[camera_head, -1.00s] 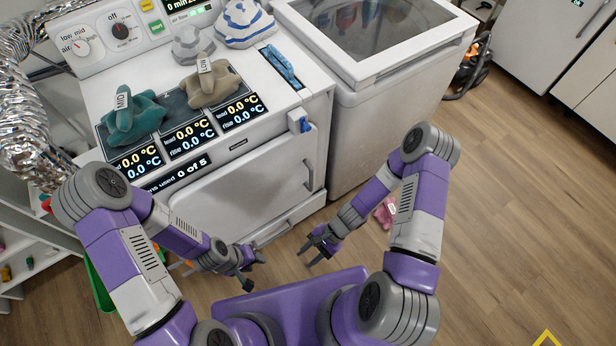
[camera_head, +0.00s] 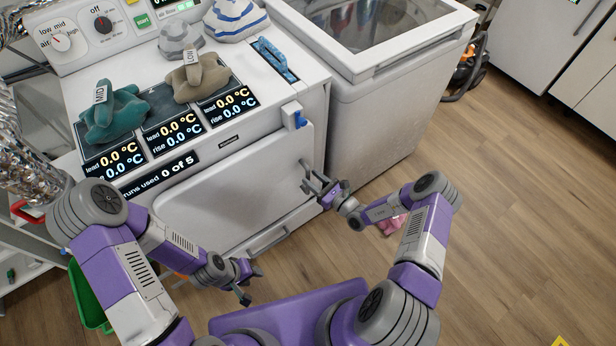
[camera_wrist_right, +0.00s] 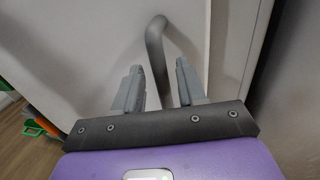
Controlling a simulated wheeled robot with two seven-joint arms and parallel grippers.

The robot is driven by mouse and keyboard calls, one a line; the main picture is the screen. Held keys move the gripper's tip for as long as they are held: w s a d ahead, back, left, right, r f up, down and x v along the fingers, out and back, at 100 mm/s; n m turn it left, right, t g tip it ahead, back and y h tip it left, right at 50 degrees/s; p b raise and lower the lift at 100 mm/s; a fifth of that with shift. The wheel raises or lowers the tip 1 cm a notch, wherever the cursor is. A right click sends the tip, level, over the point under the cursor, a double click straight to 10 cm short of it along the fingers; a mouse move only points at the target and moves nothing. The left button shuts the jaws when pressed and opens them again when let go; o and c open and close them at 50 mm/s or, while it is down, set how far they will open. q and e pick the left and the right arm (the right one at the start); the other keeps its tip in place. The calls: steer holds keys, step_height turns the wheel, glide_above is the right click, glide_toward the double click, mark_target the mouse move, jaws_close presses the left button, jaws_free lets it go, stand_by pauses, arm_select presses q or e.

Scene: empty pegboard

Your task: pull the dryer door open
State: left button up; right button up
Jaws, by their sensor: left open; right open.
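The dryer (camera_head: 322,88) is white, and its front door (camera_head: 225,205) looks shut. The grey bar handle (camera_head: 306,168) is on the door's right side. My right gripper (camera_head: 319,184) is open at the handle. In the right wrist view the handle (camera_wrist_right: 154,45) bends down from the door, and its lower part lies between the two spread fingers of the right gripper (camera_wrist_right: 162,82). I cannot tell whether either finger touches it. My left gripper (camera_head: 252,282) is open and empty, low in front of the dryer, apart from the door.
Cloth bundles, including a teal one (camera_head: 112,113) and a tan one (camera_head: 197,78), sit on the dryer top beside readouts. A white glass-topped machine (camera_head: 375,120) stands close on the right. A pink cloth (camera_head: 392,225) lies on the floor.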

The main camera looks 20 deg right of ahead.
steer(key=shift+x, duration=1.35)
jaws_close()
